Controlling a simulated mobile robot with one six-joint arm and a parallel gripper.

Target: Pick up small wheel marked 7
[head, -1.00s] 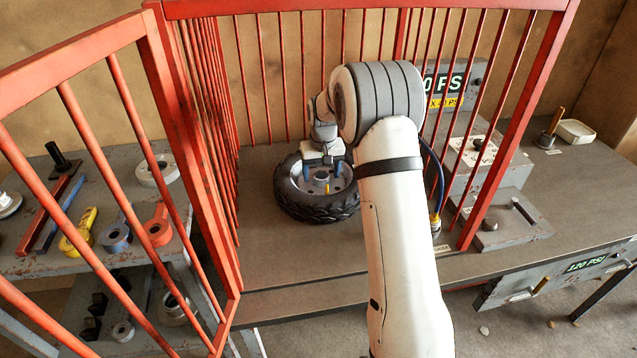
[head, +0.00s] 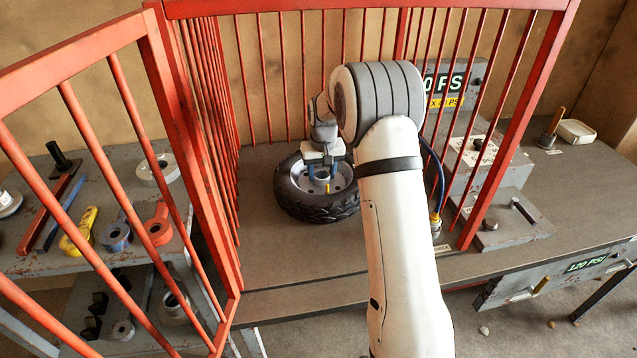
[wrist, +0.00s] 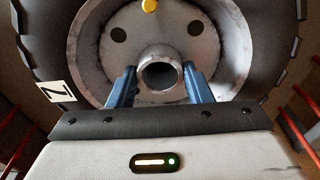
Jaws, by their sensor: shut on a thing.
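A small wheel with a black treaded tyre (head: 297,206) and grey rim lies flat inside the red cage in the head view. In the wrist view its tyre (wrist: 275,85) fills the upper part, with a white tag (wrist: 55,92) whose mark looks like a 7 seen turned. My gripper (head: 328,172) reaches down from above into the rim. In the wrist view my gripper's blue fingers (wrist: 158,82) stand on both sides of the round hub (wrist: 160,68) and are shut on it. I cannot tell whether the tyre touches the bench.
Red cage bars (head: 205,130) stand close on the left and behind. A grey block fixture (head: 500,222) is at the right on the bench. A side table (head: 30,262) with tools stands left, outside the cage. The bench front (head: 300,275) is clear.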

